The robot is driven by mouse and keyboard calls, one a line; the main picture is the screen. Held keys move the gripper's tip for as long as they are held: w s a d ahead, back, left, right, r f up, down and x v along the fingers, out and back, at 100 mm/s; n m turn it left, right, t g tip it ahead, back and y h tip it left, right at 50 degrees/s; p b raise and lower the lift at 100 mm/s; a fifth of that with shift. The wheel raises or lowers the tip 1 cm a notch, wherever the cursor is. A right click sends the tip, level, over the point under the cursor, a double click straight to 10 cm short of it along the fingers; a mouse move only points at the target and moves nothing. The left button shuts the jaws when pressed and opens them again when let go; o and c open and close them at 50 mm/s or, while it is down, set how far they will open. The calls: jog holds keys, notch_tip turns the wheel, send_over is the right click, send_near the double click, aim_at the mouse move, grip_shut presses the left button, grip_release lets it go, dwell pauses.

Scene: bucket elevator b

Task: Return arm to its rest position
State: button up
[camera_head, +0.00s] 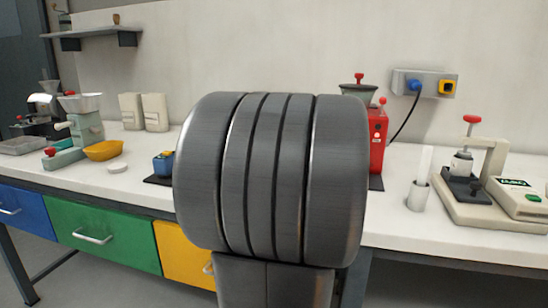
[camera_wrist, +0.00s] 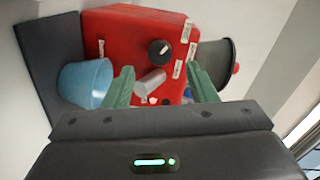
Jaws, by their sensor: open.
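My gripper (camera_wrist: 160,88) shows in the wrist view as two green fingers set apart, with nothing between them touching either one. Beyond the fingers is a red machine (camera_wrist: 125,35) with a black knob and a pale spout. A light blue bucket (camera_wrist: 85,82) sits beside the machine on a dark base plate (camera_wrist: 48,62). In the head view my own grey arm link fills the middle and hides my gripper and most of the red machine (camera_head: 378,138). A small blue container (camera_head: 163,164) shows just left of the arm.
A white bench (camera_head: 400,228) runs along the wall. A mill with a yellow bowl (camera_head: 103,150) stands at left, near two beige containers. At right are a metal cup (camera_head: 418,196) and a press (camera_head: 463,178). Blue, green and yellow drawers (camera_head: 100,235) lie below. A cable runs to a wall socket (camera_head: 425,84).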

jog(key=p+v, duration=0.2)
jog(key=v, duration=0.6)
jog(key=w+d+n+p, duration=0.2)
jog(key=w+n, duration=0.3)
jog(key=w, duration=0.7)
jog(key=shift+w+d+f, duration=0.35)
jog(key=shift+d, duration=0.3)
jog(key=shift+a, duration=0.1)
